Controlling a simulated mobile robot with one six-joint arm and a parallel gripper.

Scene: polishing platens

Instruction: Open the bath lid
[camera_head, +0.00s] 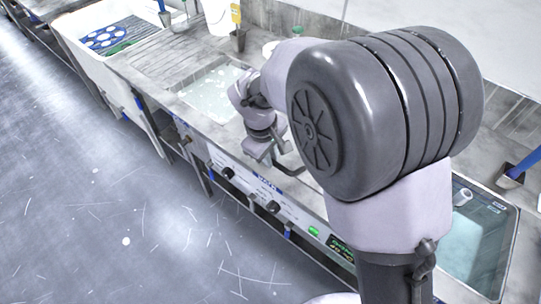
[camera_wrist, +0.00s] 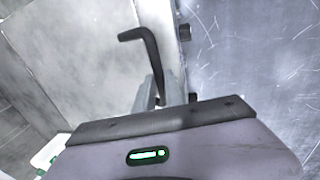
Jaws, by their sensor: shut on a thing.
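In the wrist view, a dark bent bar handle (camera_wrist: 140,38) stands over a grey flat panel (camera_wrist: 75,65), which looks like the bath lid. My gripper (camera_wrist: 160,90) has its fingers closed around the near end of this handle. In the head view my gripper (camera_head: 262,153) is low over the counter, just behind the front control panel, with part of the dark handle (camera_head: 287,160) beside it. My arm hides most of the lid there, so I cannot tell from that view how far it is raised. The lid looks flat in the wrist view.
An open bath with clear liquid (camera_head: 208,92) lies left of my gripper, and another bath (camera_head: 478,245) lies at right. Knobs line the front panel (camera_head: 262,188). A white sink (camera_head: 85,42) is at far left. The floor (camera_head: 90,200) in front is clear.

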